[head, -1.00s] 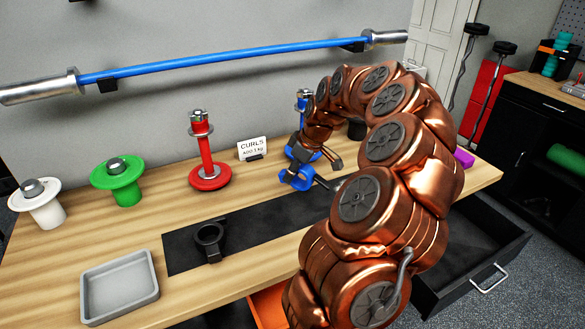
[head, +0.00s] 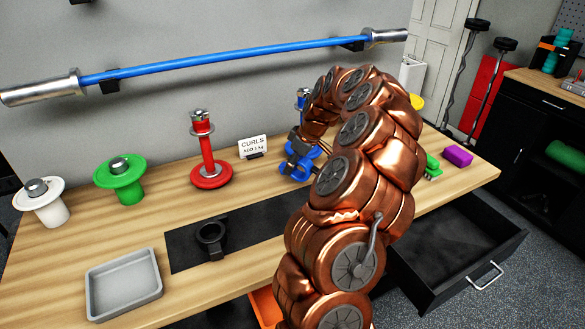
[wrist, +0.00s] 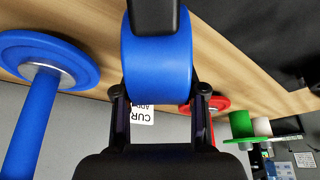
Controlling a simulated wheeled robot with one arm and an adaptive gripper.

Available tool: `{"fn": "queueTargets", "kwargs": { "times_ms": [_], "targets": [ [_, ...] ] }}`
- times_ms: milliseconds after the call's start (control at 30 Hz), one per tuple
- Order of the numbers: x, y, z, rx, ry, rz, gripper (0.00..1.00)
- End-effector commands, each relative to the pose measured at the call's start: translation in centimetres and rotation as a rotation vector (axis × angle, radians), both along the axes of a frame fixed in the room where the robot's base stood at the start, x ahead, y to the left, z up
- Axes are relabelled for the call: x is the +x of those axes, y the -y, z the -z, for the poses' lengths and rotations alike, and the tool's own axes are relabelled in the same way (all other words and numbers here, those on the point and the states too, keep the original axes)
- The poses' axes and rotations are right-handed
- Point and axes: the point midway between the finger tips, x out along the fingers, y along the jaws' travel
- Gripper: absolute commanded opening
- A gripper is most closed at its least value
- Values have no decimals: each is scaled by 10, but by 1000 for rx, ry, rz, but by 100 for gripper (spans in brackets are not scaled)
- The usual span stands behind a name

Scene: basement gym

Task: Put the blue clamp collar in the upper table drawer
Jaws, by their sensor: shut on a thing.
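The blue clamp collar (wrist: 157,68) is between the fingers of my gripper (wrist: 160,95), which is shut on it in the wrist view. In the head view the collar (head: 297,165) shows above the table in front of the blue plate stand, and my arm hides part of my gripper. A black drawer (head: 430,268) is pulled out at the right end of the table, and its visible floor is bare. An orange drawer (head: 264,308) shows partly open below the table's front edge, mostly hidden by my arm.
A black mat with a black collar (head: 211,238) and a grey tray (head: 123,286) lie on the table (head: 75,248). White, green (head: 119,179) and red (head: 210,172) plate stands line the back. A purple block (head: 458,156) is at the right. A blue barbell (head: 230,54) hangs above.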

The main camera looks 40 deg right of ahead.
Motion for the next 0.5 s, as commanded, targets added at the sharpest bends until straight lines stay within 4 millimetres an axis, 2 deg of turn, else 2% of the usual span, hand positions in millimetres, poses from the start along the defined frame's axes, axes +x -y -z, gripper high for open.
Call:
{"fn": "queueTargets", "kwargs": {
  "times_ms": [200,500],
  "targets": [
    [0,0,19,0,0,-1,0],
    [0,0,21,-1,1,0,0]
  ]
}}
